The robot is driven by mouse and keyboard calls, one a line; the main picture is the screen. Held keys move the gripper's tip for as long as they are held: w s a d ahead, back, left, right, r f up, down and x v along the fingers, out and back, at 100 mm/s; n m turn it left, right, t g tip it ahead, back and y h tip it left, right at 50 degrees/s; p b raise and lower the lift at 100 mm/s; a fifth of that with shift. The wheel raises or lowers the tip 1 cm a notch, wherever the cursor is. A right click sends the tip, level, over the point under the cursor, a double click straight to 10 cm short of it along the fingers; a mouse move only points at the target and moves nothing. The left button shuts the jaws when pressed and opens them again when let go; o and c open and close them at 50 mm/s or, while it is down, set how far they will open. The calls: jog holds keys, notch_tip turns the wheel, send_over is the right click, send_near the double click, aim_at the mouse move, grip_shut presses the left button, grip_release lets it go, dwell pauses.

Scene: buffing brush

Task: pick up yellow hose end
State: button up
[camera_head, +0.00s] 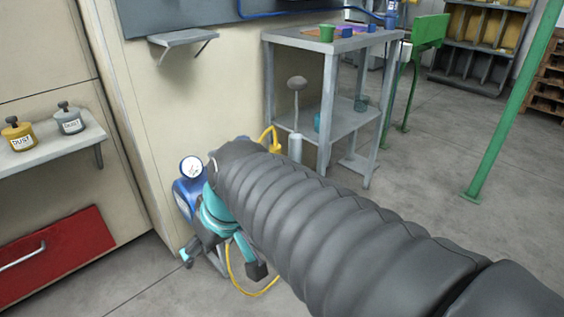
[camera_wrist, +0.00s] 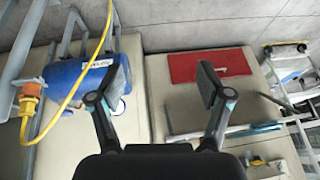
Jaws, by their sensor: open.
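The yellow hose end (camera_wrist: 28,105) is a yellow and orange fitting at the left of the wrist view, beside a grey frame. Its thin yellow hose (camera_wrist: 78,83) curves up from it across a blue tank (camera_wrist: 68,78). In the head view the yellow fitting (camera_head: 275,146) shows just above my sleeved arm, and a loop of hose (camera_head: 252,291) hangs below my gripper. My gripper (camera_wrist: 164,84) is open with nothing between its fingers. The hose end lies outside the left finger, apart from it. My arm hides part of the hose in the head view.
The blue tank with its gauge (camera_head: 192,167) stands behind my gripper against a beige cabinet. A grey shelf table (camera_head: 332,127) stands beyond my arm. A red drawer (camera_head: 55,255) is at lower left. Open floor (camera_head: 440,145) lies to the right.

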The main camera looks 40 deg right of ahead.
jog(key=w+d+f+t+y+b, duration=0.1)
jog(key=w+d+f+t+b, duration=0.15)
jog(key=w+d, duration=0.65)
jog(key=w+d+f+t+y+b, duration=0.2)
jog(key=w+d+t+b, duration=0.3)
jog(key=d, duration=0.9)
jog(key=d+f+t+h, duration=0.2)
jog(key=d+t+h, duration=0.15)
jog(key=d, duration=1.15)
jog(key=shift+g, duration=0.5)
jog(key=p+x, duration=0.2)
jog(key=x, duration=1)
jog(key=shift+w+a, duration=0.2)
jog(key=shift+w, duration=0.6)
jog(key=c, duration=1.3)
